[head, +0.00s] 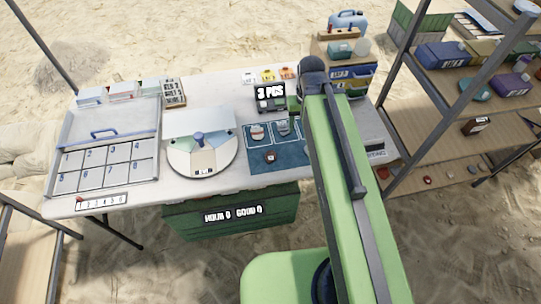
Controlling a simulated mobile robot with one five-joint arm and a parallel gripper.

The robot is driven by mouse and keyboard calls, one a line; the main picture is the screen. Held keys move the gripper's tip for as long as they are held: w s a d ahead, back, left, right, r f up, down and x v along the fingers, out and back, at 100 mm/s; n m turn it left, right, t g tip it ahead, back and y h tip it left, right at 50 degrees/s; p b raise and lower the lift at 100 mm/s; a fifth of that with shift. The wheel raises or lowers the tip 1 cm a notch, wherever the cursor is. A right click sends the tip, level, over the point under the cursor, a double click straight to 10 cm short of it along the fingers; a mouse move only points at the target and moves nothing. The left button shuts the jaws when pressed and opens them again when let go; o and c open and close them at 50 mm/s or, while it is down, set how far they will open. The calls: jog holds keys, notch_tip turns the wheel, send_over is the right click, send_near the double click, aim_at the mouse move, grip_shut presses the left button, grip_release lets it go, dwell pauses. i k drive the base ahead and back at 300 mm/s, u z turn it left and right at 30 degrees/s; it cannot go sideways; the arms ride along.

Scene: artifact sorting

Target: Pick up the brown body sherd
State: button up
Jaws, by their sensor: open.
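A small reddish-brown piece (270,156), possibly the brown body sherd, lies on the front part of the blue mat (292,160). Another small reddish and pale piece (257,132) lies in the mat's left outlined square. A greyish item (283,127) shows in the right square, too small to make out. My green arm reaches over the right side of the table, and its dark joint is beyond the mat. My gripper's fingers are not visible; the arm hides the mat's right edge.
A round divided tray (183,172) stands left of the mat, beside a numbered tray (66,181). A display reading "3 PCS" (270,92) stands behind the mat. A green crate (230,217) sits below the table front. Shelves (470,120) stand at right.

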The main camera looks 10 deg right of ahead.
aim_at(270, 157)
jog(key=u, duration=0.4)
jog(key=k, duration=1.3)
jog(key=u, duration=0.95)
jog(key=i, duration=1.7)
jog(key=u, duration=0.05)
